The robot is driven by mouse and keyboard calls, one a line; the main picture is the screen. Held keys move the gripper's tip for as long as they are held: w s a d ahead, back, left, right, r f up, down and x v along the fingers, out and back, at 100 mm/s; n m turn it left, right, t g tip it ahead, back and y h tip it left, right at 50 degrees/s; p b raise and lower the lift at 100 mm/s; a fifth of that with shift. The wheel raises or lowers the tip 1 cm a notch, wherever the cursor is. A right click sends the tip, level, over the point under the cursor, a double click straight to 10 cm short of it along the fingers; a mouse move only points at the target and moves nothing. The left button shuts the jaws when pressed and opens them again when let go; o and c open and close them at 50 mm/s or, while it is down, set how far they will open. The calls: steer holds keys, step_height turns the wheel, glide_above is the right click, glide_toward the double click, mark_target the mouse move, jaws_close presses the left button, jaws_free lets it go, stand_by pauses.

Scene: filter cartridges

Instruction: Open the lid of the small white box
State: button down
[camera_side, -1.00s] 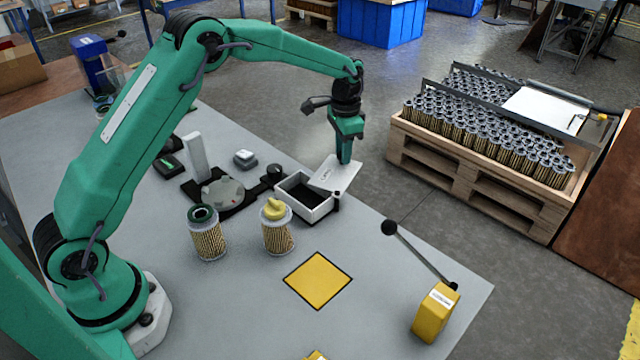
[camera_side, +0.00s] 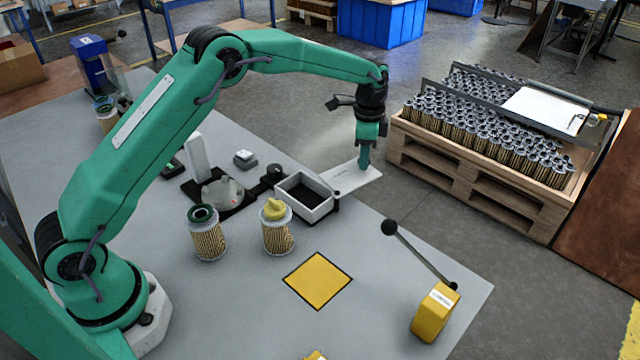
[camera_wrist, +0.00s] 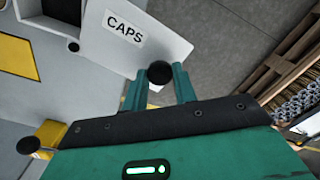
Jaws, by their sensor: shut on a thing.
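The small white box (camera_side: 322,207) stands at the table's far right edge, with a dark, empty-looking interior showing. Its white lid (camera_side: 350,177) is swung out to the right of the box and lies nearly flat, sticking out past the table edge. In the wrist view the lid (camera_wrist: 170,48) carries a "CAPS" label, and a corner of the box's dark opening (camera_wrist: 62,10) shows. My gripper (camera_side: 364,166) is at the lid's outer end. In the wrist view its fingers (camera_wrist: 159,82) are shut on a dark round knob (camera_wrist: 159,72) at the lid's edge.
Two filter cartridges (camera_side: 208,238) (camera_side: 277,232) stand left of the box. A yellow square (camera_side: 318,281) lies on the table in front. A yellow block with a lever (camera_side: 435,312) is at the right. A pallet crate of cartridges (camera_side: 480,170) stands beyond the table.

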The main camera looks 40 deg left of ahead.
steer(key=c, duration=1.1)
jaws_free()
steer(key=shift+r, duration=0.1)
step_height(320, 180, up, 7)
steer(key=shift+r, duration=0.3)
